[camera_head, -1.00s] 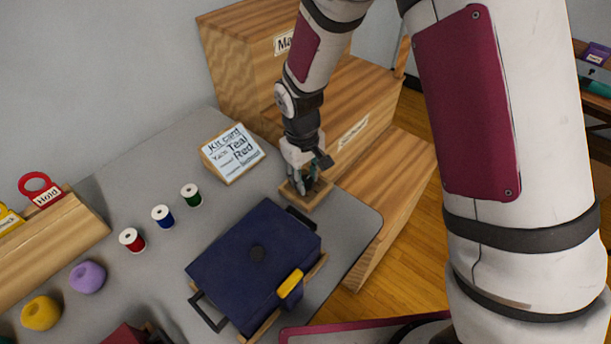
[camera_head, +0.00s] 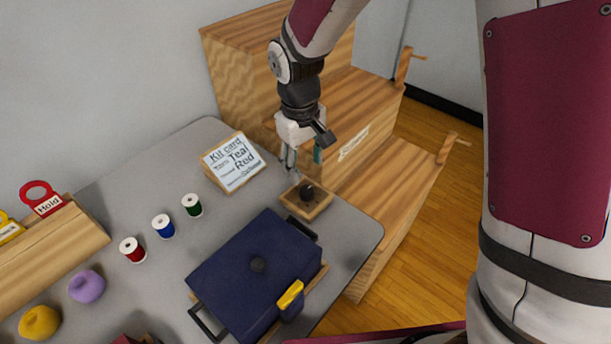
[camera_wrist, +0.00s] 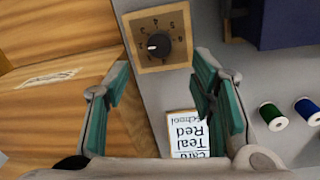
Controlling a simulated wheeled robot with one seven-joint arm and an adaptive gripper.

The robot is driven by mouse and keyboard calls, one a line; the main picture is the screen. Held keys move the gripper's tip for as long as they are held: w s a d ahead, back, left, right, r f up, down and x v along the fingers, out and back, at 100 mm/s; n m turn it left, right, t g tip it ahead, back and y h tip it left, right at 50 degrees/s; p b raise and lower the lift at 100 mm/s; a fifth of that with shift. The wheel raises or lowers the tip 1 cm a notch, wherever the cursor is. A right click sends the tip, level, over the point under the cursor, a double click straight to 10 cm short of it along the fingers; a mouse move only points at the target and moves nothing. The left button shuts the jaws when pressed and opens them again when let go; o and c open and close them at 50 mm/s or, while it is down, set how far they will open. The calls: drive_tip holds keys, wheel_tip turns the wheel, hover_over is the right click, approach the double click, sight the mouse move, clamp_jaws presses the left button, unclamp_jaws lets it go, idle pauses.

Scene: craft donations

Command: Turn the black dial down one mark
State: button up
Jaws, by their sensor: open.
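The black dial (camera_head: 306,190) sits on a small square wooden box near the table's back right corner. In the wrist view the dial (camera_wrist: 160,45) has a white pointer mark toward the picture's left, and its wooden face (camera_wrist: 147,24) bears several numbers around it, too small to read surely. My gripper (camera_head: 302,160) is open and empty, above and slightly behind the dial, apart from it. In the wrist view the teal-padded fingers of my gripper (camera_wrist: 162,82) are spread, with the dial beyond their tips.
A dark blue case (camera_head: 240,265) with a yellow latch lies close in front of the dial box. The kit card (camera_head: 233,162) stands to its left. Thread spools (camera_head: 192,205) and yarn balls (camera_head: 86,287) lie farther left. Wooden steps (camera_head: 350,120) rise behind the table.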

drive_tip(key=shift+a+r, duration=0.1)
drive_tip(key=shift+r, duration=1.45)
